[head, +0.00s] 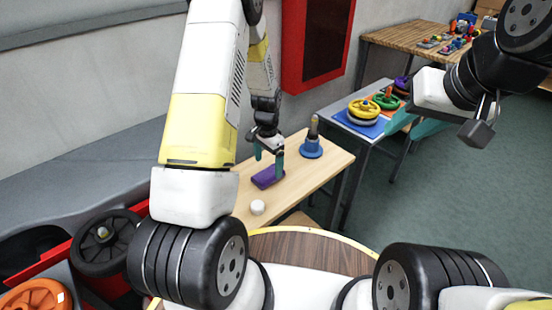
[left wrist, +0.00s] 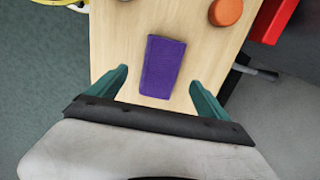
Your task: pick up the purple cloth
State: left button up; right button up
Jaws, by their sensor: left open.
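The purple cloth (head: 267,177) lies flat as a folded rectangle on a light wooden table (head: 318,172). In the left wrist view the cloth (left wrist: 163,66) lies ahead of and between the two green fingers. My left gripper (head: 268,164) is open and empty over the cloth in the head view; its fingertips (left wrist: 160,80) stand apart on either side of the cloth's near end. I cannot tell how high they are above the table. My right gripper (head: 420,125) is in the air at the right, away from the table; its jaw opening is unclear.
A blue-based object with an upright handle (head: 312,146) and a small white round object (head: 257,207) stand on the same table. An orange round object (left wrist: 226,11) shows in the left wrist view. A red wall cabinet (head: 316,45) hangs behind. Open floor lies at the right.

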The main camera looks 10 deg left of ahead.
aim_at(268, 173)
pick_arm(q)
notch_tip(268, 173, down, 4)
jog(key=shift+w+a+f, duration=0.1)
jog(key=shift+f, duration=0.05)
jog(key=c, duration=1.6)
jog(key=shift+r, duration=0.55)
jog(key=r, duration=0.1)
jog(key=s+r, duration=0.1)
jog(key=shift+r, duration=0.3)
jog(key=s+d, duration=0.1)
jog(key=s, duration=0.3)
jog(key=s+d+r, duration=0.1)
jog(key=s+d, duration=0.1)
jog(key=s, duration=0.3)
jog(key=s+d, duration=0.1)
jog(key=s, duration=0.4)
jog(key=shift+s+d+r, duration=0.15)
jog(key=shift+s+d, duration=0.05)
jog(key=shift+s, duration=0.05)
